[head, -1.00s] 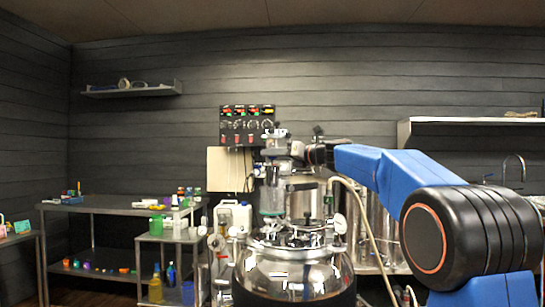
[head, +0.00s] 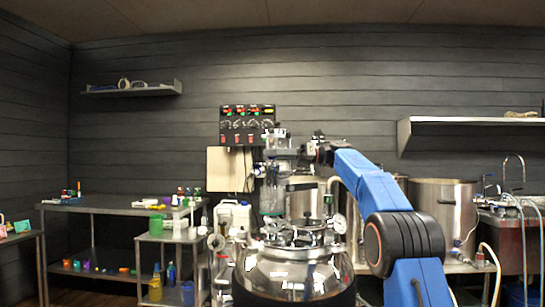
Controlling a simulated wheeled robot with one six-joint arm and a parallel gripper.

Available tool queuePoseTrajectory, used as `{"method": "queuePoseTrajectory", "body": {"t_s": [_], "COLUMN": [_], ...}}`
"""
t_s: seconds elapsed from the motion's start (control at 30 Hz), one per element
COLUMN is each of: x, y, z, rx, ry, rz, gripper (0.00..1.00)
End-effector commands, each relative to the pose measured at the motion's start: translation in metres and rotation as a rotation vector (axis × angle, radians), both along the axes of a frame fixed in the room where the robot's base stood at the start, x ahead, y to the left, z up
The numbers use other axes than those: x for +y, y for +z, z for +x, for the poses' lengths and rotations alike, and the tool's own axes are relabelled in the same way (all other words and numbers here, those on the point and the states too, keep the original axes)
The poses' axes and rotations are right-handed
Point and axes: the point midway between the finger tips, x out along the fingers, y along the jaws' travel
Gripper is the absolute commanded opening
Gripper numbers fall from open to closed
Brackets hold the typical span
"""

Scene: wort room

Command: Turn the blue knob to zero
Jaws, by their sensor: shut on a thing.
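My gripper (head: 303,154) is small and dark at the end of my blue arm, in the middle of the head view. It is beside the clear glass column (head: 273,185) above the shiny round vessel (head: 293,277). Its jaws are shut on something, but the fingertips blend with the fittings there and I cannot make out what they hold. No blue knob can be told apart. A black control panel (head: 247,124) with lit displays, a row of small dials and red switches hangs on the wall behind, left of my gripper.
A steel table (head: 110,207) and a lower steel stand (head: 163,239) with bottles are at left. Large steel pots (head: 443,211) stand at right behind my arm, beside a sink with hoses. A wall shelf (head: 470,121) is at upper right.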

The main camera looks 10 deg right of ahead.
Motion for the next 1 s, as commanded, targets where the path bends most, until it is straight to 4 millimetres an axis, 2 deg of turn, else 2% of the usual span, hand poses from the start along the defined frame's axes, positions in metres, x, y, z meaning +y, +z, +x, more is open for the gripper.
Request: {"method": "queuePoseTrajectory", "body": {"t_s": [1.0], "x": [-0.0001], "y": [-0.0007], "z": [0.0011], "rx": [0.000], "ry": [0.257], "rz": [0.000], "gripper": [0.05]}}
